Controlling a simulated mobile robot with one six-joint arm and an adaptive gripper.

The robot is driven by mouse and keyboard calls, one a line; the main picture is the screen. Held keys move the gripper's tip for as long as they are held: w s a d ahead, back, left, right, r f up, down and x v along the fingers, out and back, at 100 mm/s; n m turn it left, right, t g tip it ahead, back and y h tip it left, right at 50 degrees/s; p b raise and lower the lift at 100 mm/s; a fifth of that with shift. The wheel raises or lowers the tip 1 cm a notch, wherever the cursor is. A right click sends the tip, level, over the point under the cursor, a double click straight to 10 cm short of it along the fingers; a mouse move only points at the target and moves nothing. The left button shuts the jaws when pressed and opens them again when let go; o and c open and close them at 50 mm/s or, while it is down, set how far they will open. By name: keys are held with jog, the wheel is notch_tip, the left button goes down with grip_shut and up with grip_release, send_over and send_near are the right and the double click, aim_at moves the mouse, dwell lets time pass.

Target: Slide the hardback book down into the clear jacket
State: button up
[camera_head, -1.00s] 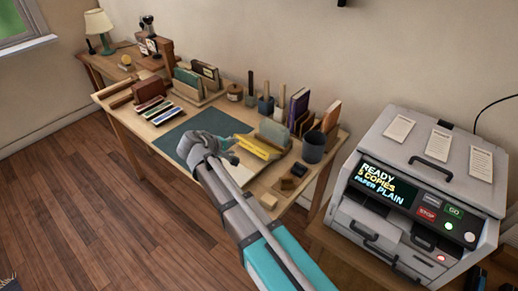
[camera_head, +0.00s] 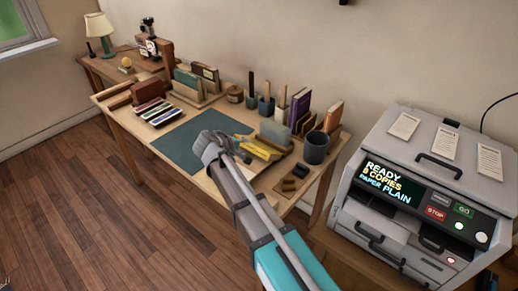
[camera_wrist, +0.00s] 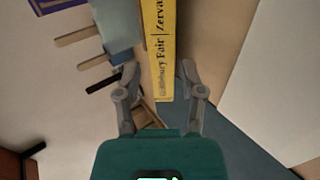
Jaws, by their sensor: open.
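A yellow hardback book (camera_head: 262,149) stands on the desk with its lettered spine showing. In the wrist view the yellow book (camera_wrist: 158,50) lies between my gripper's two fingers, with a gap on either side. My gripper (camera_wrist: 159,75) is open and empty. In the head view my gripper (camera_head: 236,150) is at the book's near-left end, partly hidden by my wrist. A pale grey-green upright piece (camera_head: 274,132) stands just behind the book; it also shows in the wrist view (camera_wrist: 116,25). I cannot tell whether it is the clear jacket.
A dark green mat (camera_head: 184,145) lies left of my gripper. A dark cup (camera_head: 315,147), a purple book (camera_head: 299,106) and small tool cups (camera_head: 266,104) stand behind and to the right. A copier (camera_head: 425,190) stands at the right. Much of the mat is bare.

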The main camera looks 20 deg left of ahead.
aim_at(251, 148)
jog(key=shift+f, duration=0.1)
jog(key=shift+b+x, duration=0.7)
jog(key=shift+x, duration=0.3)
jog(key=shift+b+x, duration=0.9)
jog(key=shift+x, duration=0.65)
jog(key=shift+d, duration=0.15)
jog(key=shift+c, duration=0.2)
grip_shut()
